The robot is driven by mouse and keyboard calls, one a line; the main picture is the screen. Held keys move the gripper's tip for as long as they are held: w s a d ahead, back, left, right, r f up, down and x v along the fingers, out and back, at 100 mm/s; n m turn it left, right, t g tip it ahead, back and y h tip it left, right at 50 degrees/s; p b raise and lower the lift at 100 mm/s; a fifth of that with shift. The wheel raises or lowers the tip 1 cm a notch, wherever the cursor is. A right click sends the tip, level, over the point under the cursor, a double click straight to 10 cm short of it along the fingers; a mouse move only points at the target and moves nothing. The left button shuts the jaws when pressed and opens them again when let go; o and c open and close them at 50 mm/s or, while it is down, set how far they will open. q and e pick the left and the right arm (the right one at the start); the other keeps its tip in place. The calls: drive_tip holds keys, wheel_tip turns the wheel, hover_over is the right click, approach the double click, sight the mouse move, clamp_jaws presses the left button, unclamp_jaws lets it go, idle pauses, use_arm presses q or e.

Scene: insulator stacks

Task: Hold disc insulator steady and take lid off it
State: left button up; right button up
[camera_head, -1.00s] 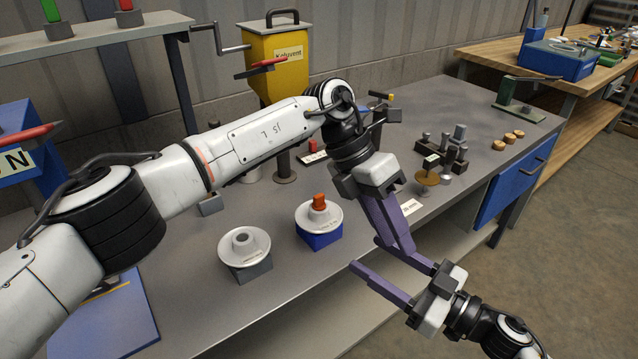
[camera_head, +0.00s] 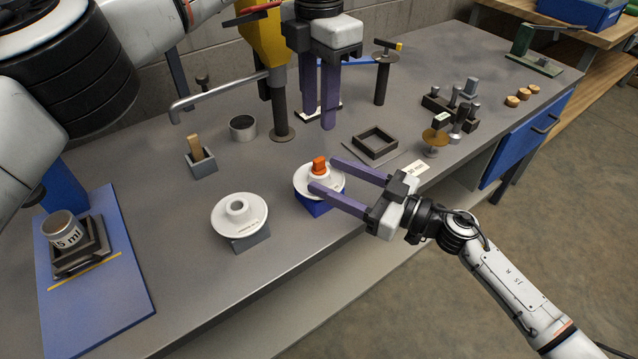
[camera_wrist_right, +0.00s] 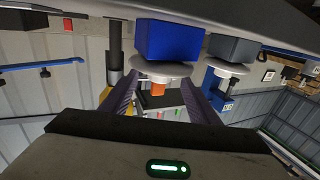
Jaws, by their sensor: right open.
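The disc insulator is a white disc (camera_head: 334,188) with an orange lid (camera_head: 319,165) on top, seated on a blue block (camera_head: 315,207). The right wrist view shows it upside down: the blue block (camera_wrist_right: 169,40), and the orange lid (camera_wrist_right: 158,88) between the fingers. My right gripper (camera_head: 321,173) is open and reaches in from the right, its fingers at the disc's near and far sides; contact cannot be told. My left gripper (camera_head: 319,123) points down, behind and above the insulator, empty, with a small gap between its fingers.
A second white disc (camera_head: 225,222) without a lid stands left on a grey block (camera_head: 248,241). A dark square tray (camera_head: 375,144), a yellow hopper (camera_head: 262,45) with a post, and a metal cup (camera_head: 243,128) stand behind. The table's front edge is close.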

drive_tip(key=shift+x, duration=0.85)
drive_tip(key=shift+c, duration=0.3)
